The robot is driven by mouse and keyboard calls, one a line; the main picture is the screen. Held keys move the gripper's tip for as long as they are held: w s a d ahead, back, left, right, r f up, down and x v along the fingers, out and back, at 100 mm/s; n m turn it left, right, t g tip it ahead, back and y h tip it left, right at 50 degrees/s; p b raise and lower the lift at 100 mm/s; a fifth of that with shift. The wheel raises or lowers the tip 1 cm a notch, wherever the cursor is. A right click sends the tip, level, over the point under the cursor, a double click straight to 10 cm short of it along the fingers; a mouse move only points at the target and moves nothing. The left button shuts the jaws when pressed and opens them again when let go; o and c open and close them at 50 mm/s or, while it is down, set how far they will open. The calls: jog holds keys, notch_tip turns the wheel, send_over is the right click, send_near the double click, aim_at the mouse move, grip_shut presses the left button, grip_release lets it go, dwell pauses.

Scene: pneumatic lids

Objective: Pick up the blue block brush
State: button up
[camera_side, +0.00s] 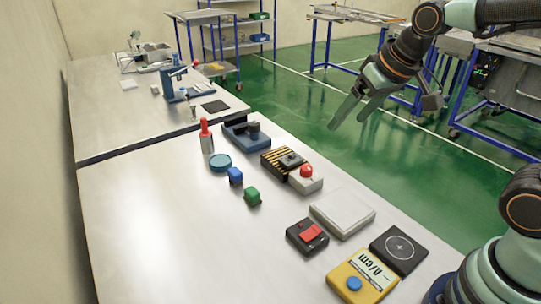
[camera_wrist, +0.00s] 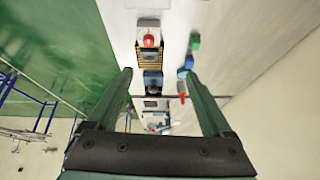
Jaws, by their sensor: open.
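My gripper (camera_side: 348,123) is in the air well to the right of the blue block in the side view, open and empty. In the wrist view my gripper (camera_wrist: 158,74) shows its two fingers spread wide, apart from everything on the table.
A red-topped bottle (camera_side: 206,137) stands behind the dish. A striped box with a red button (camera_side: 306,171), a white tray (camera_side: 342,213), a black box with a red switch (camera_side: 307,236) and a yellow meter (camera_side: 361,277) lie to the right. The table's left part is clear.

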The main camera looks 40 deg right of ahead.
jog(key=w+a+f+m, duration=0.1)
jog(key=w+a+f, duration=0.15)
jog(key=w, duration=0.35)
jog(key=w+a+f, duration=0.2)
jog(key=w+a, duration=0.1)
jog(key=w, duration=0.4)
jog(key=m+y, duration=0.1)
jog(key=m, duration=0.1)
send_near(236, 171)
jog(key=x, duration=0.9)
grip_shut()
